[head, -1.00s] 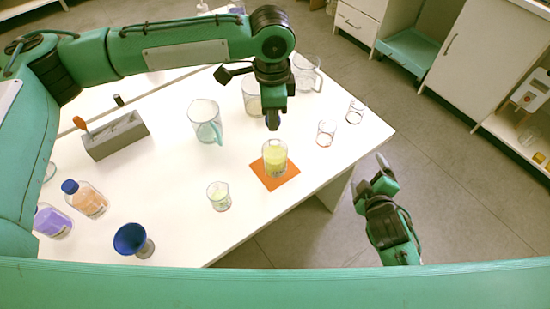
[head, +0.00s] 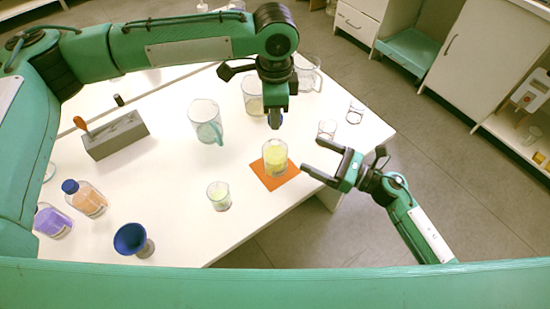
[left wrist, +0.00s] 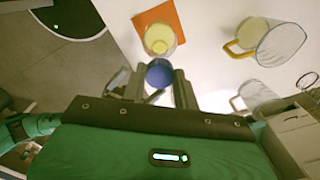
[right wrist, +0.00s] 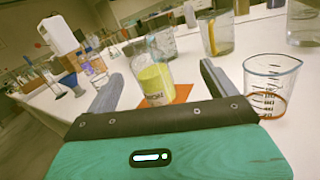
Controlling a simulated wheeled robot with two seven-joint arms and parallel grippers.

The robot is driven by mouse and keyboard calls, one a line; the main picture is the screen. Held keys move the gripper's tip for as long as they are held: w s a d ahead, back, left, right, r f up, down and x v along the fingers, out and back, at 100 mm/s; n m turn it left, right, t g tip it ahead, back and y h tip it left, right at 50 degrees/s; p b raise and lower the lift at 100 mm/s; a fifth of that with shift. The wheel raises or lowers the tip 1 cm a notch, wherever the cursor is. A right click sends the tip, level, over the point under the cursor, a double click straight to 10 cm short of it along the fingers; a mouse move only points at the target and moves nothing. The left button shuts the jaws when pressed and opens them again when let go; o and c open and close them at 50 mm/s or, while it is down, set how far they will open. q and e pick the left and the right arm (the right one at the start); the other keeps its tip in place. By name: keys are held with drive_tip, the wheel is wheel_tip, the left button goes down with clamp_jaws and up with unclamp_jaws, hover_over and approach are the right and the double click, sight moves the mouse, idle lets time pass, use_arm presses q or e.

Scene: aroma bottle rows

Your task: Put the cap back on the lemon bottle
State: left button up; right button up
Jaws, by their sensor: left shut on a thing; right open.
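The lemon bottle (head: 275,158), clear with yellow liquid, stands upright on an orange mat (head: 284,181); it also shows in the left wrist view (left wrist: 159,42) and right wrist view (right wrist: 153,84). Its top is open. My left gripper (head: 275,117) is shut on a blue cap (left wrist: 160,73) and holds it above and a little behind the bottle in the head view, apart from it. My right gripper (head: 312,157) is open and empty, right of the bottle, its fingers pointing toward it. In the right wrist view the bottle shows between the fingers, beyond them.
A small beaker (head: 219,196) stands left of the mat and empty-looking beakers (head: 356,111) stand to the right. A pitcher (head: 205,121), a blue funnel (head: 132,239), an orange bottle (head: 86,200), a purple bottle (head: 53,221) and a grey box (head: 116,136) are further left.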

sight(273, 153)
drive_tip(key=shift+s+a+f+n+g, duration=0.1)
drive_tip(key=shift+s+f+n+g, duration=0.35)
drive_tip(key=shift+n+g, duration=0.4)
drive_tip(key=shift+s+f+n+g, duration=0.25)
drive_tip(key=shift+f+n+g, duration=0.35)
drive_tip(key=shift+n, duration=0.45)
drive_tip(key=x, duration=1.2)
drive_tip(key=shift+r, duration=0.1)
drive_tip(key=c, duration=1.5)
use_arm(q)
drive_tip(key=shift+f, duration=2.5)
drive_tip(key=shift+f, duration=0.1)
drive_tip(key=shift+f, duration=0.8)
use_arm(e)
drive_tip(key=shift+o, duration=0.2)
use_arm(q)
drive_tip(key=shift+f, duration=0.55)
